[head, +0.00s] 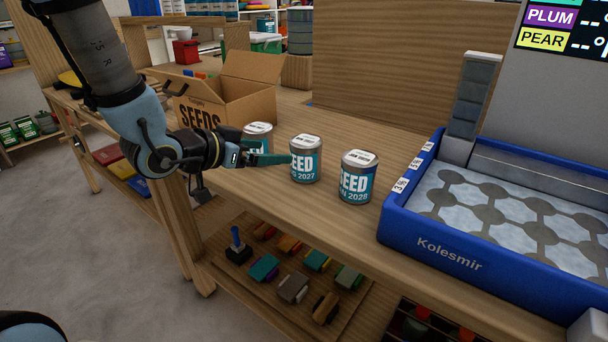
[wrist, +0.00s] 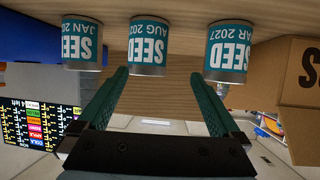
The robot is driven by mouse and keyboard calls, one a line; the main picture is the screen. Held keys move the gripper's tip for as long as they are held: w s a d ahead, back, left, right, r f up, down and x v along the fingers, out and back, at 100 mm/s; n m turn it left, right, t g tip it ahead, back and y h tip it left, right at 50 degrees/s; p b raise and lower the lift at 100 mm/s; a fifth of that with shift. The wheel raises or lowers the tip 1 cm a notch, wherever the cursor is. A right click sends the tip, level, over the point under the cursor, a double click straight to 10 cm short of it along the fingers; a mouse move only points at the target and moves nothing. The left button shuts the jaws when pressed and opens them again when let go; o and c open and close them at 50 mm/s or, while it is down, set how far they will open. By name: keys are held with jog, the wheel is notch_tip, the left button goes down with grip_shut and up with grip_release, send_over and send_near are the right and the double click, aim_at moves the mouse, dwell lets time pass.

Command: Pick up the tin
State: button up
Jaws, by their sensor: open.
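Three grey tins with teal SEED labels stand upright in a row on the wooden bench. The middle tin (head: 305,159) reads AUG 2027 in the wrist view (wrist: 148,46). The right tin in the head view (head: 358,178) reads JAN 2028 and is at the left in the wrist view (wrist: 82,42). The third tin (head: 258,137) is partly hidden in the head view and reads MAR 2027 in the wrist view (wrist: 228,50). My gripper (head: 277,159) is open and empty, its fingers (wrist: 158,76) pointing at the middle tin. I cannot tell whether they touch it.
An open cardboard SEEDS box (head: 228,98) stands behind the left tin. A blue Kolesmir tray (head: 440,252) is to the right of the tins. A lower shelf (head: 232,268) holds several small items. Bare bench lies behind the tins.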

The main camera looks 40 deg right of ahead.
aim_at(295, 153)
jog(key=d, duration=0.1)
jog(key=s+d+f, duration=0.1)
jog(key=d, duration=0.3)
jog(key=shift+s+f, duration=0.15)
jog(key=shift+f, duration=0.2)
jog(key=shift+f+p+x, duration=0.15)
jog(key=shift+p+x, duration=0.3)
jog(key=shift+x, duration=1.1)
jog(key=shift+f+p+x, duration=0.2)
jog(key=shift+p+x, duration=0.25)
jog(key=shift+x, duration=1.1)
jog(key=shift+s+a, duration=0.1)
jog(key=shift+a, duration=0.05)
jog(key=shift+c, duration=0.2)
jog(key=c, duration=1.2)
jog(key=shift+c, duration=0.4)
jog(key=shift+r, duration=0.15)
